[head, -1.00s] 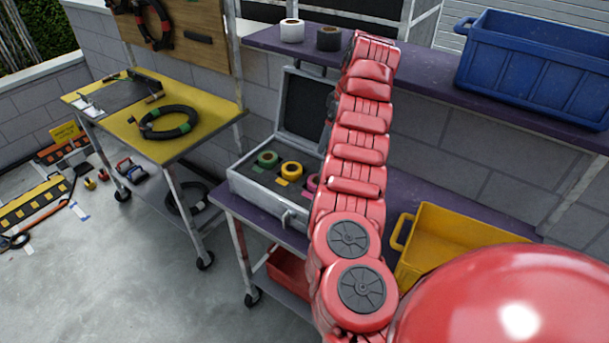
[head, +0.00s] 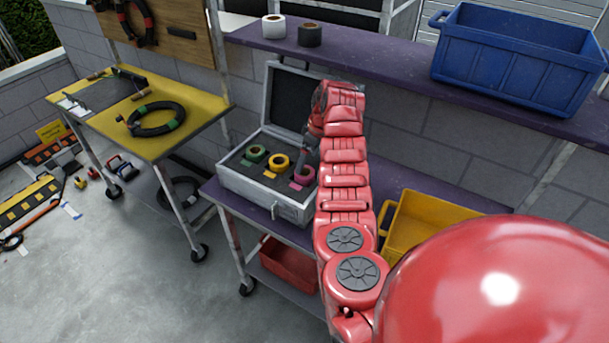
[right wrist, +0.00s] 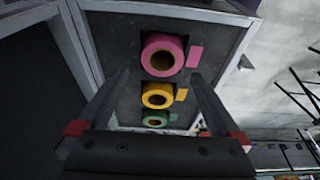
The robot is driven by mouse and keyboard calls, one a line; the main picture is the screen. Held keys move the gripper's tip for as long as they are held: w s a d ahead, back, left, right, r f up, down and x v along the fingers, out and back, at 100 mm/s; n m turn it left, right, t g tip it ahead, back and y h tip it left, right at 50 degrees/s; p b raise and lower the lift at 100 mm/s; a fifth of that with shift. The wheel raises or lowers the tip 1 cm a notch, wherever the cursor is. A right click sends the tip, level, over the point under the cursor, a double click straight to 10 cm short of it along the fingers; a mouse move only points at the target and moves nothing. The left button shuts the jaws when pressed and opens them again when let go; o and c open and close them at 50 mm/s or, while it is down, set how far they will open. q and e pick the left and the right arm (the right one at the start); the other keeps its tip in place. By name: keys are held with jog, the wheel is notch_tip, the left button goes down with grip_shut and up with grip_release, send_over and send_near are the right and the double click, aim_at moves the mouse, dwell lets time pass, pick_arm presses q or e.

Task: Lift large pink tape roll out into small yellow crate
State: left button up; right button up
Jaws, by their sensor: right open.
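The large pink tape roll (head: 304,175) sits in the dark foam of an open grey case (head: 262,196), at the right end of a row. In the right wrist view the pink roll (right wrist: 162,56) lies ahead of and between the two open fingers. My right gripper (right wrist: 160,88) is open and empty, apart from the roll. In the head view my right gripper (head: 312,140) hangs over the case's right side, partly hidden by my arm. The small yellow crate (head: 440,205) stands right of my arm on the purple shelf, partly hidden. My left gripper is not in view.
A yellow roll (head: 279,162) and a green roll (head: 255,153) sit beside the pink one. The case's raised lid (head: 296,100) stands behind them. Above is a purple shelf (head: 400,70) with a blue crate (head: 510,60) and two more rolls.

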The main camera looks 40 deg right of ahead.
aim_at(306, 168)
jog(key=f+p, duration=0.2)
jog(key=f, duration=0.1)
jog(key=shift+a, duration=0.2)
jog(key=shift+w+f+p, duration=0.1)
jog(key=shift+f+p, duration=0.2)
jog(key=shift+f, duration=0.1)
jog(key=shift+w+f, duration=0.2)
jog(key=shift+f, duration=0.25)
jog(key=shift+a, duration=0.1)
jog(key=c, duration=1.4)
jog(key=shift+o, duration=0.2)
jog(key=shift+r, duration=0.1)
jog(key=shift+r+b, duration=0.4)
jog(key=shift+r, duration=0.15)
notch_tip(306, 168, up, 9)
jog(key=b, duration=0.3)
